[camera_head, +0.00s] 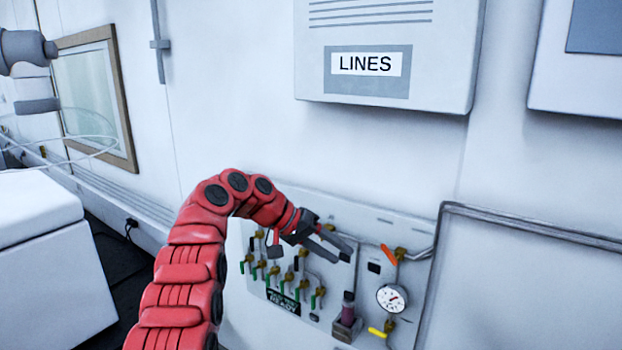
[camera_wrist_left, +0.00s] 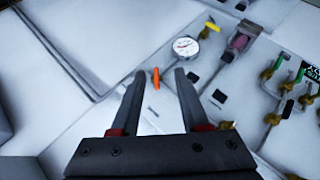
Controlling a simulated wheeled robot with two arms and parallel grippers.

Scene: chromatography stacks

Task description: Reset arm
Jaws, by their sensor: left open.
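My left arm is red and reaches in from the lower left of the head view, bending over toward a wall panel. My left gripper (camera_head: 346,247) is open and empty in front of the panel (camera_head: 370,275). In the left wrist view its two dark fingers (camera_wrist_left: 160,76) stand apart. An orange valve handle (camera_wrist_left: 156,78) shows between the fingertips there; I cannot tell the distance to it. In the head view the orange handle (camera_head: 389,254) is right of the gripper. My right gripper is not in view.
The panel carries a round gauge (camera_head: 392,298), a yellow handle (camera_head: 377,332), a purple-capped part (camera_head: 348,309) and several green-handled valves (camera_head: 275,270). A grey frame (camera_head: 440,235) stands to the right. A box marked LINES (camera_head: 385,65) hangs above. A white cabinet (camera_head: 45,260) is at left.

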